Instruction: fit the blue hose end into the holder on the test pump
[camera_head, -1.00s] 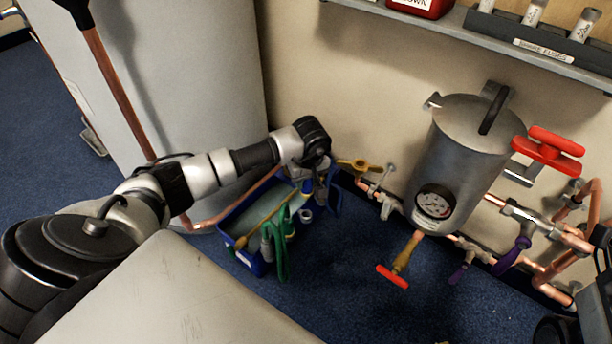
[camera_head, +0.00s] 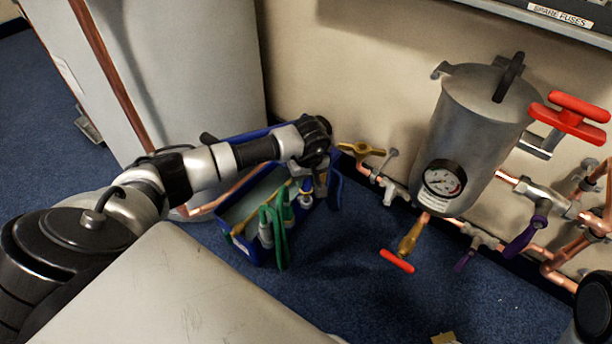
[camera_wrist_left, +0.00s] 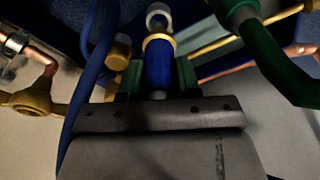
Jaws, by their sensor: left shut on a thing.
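The test pump is a blue open box (camera_head: 243,250) on the floor beside the big grey cylinder. My left gripper (camera_head: 308,186) is over its right end, pointing down. In the left wrist view its fingers (camera_wrist_left: 159,78) are shut on the blue hose end (camera_wrist_left: 158,62), which has a yellow collar. A pale ring-shaped holder (camera_wrist_left: 158,14) lies straight beyond the hose end and looks in line with it. I cannot tell whether the tip is inside the ring. The blue hose (camera_wrist_left: 90,60) loops at the left of the gripper.
A green hose (camera_head: 279,240) hangs over the pump's near side. A yellow valve handle (camera_head: 362,149) and copper pipework stand close right of my left gripper. A steel vessel with a gauge (camera_head: 443,180) hangs further right. Blue floor in front is clear.

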